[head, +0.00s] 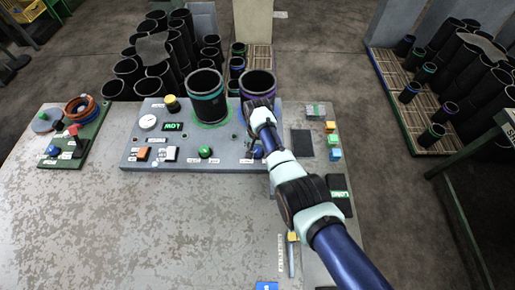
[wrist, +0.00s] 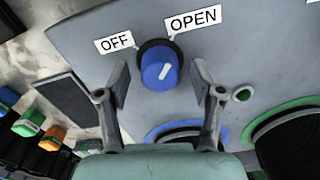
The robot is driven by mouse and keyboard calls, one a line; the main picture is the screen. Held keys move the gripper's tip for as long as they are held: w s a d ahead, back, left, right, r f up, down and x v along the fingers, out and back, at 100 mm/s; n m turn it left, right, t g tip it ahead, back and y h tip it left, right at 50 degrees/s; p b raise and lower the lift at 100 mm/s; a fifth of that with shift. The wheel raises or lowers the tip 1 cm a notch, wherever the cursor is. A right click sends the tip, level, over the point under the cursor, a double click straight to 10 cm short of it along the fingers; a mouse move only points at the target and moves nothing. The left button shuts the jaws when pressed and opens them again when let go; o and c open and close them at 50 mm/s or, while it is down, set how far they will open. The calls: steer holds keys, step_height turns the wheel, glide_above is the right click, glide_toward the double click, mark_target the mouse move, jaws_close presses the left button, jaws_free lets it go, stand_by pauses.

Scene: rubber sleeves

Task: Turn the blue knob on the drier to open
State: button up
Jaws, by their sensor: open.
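The blue knob (wrist: 158,72) sits on the grey drier panel (wrist: 80,35), between an OFF label (wrist: 114,41) at its upper left and an OPEN label (wrist: 193,20) at its upper right. Its white mark slants up and right, towards the OPEN side. My gripper (wrist: 160,84) is open, with one finger to each side of the knob and a visible gap on both sides. In the head view the knob (head: 257,152) is partly hidden beside my gripper at the panel's right part.
Two black sleeves, one with a teal band (head: 206,97) and one with a purple band (head: 257,84), stand on the panel. A green button (head: 205,151) is left of the knob. Coloured blocks (head: 332,140) and a dark pad (head: 302,143) lie to the right.

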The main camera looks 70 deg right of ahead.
mark_target(258, 149)
step_height(258, 149, up, 12)
stand_by(0.5)
